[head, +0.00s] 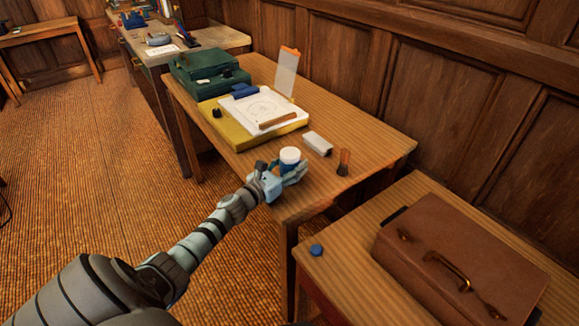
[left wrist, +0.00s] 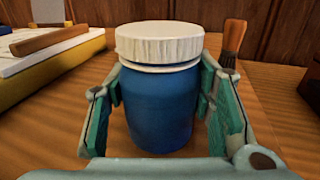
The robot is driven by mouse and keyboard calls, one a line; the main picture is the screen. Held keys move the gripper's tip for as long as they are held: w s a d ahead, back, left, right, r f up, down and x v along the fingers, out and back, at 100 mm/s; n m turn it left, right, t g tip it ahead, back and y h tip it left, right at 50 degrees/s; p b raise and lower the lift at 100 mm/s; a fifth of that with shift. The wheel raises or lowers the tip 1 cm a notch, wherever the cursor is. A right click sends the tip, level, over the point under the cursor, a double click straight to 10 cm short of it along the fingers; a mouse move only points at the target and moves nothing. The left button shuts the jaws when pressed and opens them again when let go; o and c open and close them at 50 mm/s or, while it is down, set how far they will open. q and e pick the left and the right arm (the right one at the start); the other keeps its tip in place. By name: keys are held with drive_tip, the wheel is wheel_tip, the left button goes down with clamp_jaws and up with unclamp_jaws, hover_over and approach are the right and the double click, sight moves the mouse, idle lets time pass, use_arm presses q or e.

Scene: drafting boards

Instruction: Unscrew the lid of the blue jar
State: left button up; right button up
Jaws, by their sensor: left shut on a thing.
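The blue jar (left wrist: 158,108) stands upright on the wooden table between the fingers of my left gripper (left wrist: 160,100). Its white ribbed lid (left wrist: 159,42) sits on top of it, with a thin white ring just below. In the head view the lid (head: 290,155) shows above my left gripper (head: 285,172), near the table's front edge. My left gripper is shut on the jar's body, below the lid. The fingers hide most of the jar in the head view. My right gripper is in neither view.
A white block (head: 318,144) and a brush (head: 343,162) lie and stand near the jar. A yellow board (head: 231,134) with paper and a green case (head: 208,78) are farther back. A brown briefcase (head: 460,262) and a blue round piece (head: 317,250) are on the nearer table.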

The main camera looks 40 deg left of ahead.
use_arm(q)
drive_tip(key=c, duration=0.6)
drive_tip(key=shift+o, duration=0.2)
wheel_tip(320, 180, up, 20)
drive_tip(key=p, duration=1.5)
drive_tip(key=o, duration=1)
clamp_jaws()
